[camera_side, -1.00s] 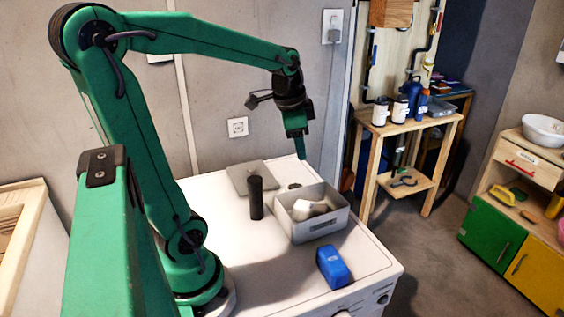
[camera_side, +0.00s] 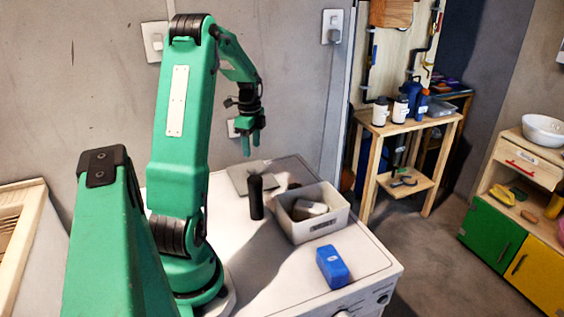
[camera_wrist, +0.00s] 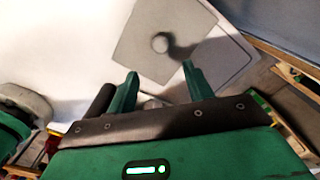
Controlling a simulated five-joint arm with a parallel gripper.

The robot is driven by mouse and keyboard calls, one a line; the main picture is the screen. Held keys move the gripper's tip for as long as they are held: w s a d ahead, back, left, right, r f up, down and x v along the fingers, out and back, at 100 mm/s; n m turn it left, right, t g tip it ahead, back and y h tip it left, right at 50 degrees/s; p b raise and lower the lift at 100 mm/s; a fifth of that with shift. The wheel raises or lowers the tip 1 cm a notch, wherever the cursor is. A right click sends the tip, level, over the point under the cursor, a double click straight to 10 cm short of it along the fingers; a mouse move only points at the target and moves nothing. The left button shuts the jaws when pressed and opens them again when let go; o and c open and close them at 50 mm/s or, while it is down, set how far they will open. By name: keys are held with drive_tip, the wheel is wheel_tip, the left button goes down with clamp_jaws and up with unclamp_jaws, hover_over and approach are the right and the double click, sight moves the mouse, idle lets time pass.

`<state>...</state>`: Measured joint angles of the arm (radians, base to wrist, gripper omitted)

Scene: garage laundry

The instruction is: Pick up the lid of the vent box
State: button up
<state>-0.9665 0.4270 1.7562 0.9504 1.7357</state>
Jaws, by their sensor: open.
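A flat grey square plate with a round knob, which looks like the lid (camera_wrist: 140,30), lies in the wrist view just beyond my fingertips. In the side view a flat grey plate (camera_side: 238,180) lies at the back of the white top, behind the black cylinder; its knob cannot be made out there. My gripper (camera_side: 250,150) hangs above that plate, fingers pointing down. In the wrist view my gripper (camera_wrist: 160,70) is open and empty, with the knob beyond and roughly between the fingertips, apart from them. I cannot tell the vent box itself for certain.
A black upright cylinder (camera_side: 256,198) stands close in front of the plate. A pale open bin (camera_side: 312,230) with items inside is to its right. A blue block (camera_side: 332,266) lies near the front edge of the white top (camera_side: 275,275).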

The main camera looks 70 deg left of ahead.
sight(251, 168)
drive_tip(key=shift+s+a+f, duration=0.3)
drive_tip(key=shift+a, duration=0.05)
drive_tip(key=shift+w+f, duration=0.1)
drive_tip(key=shift+f, duration=3.8)
clamp_jaws()
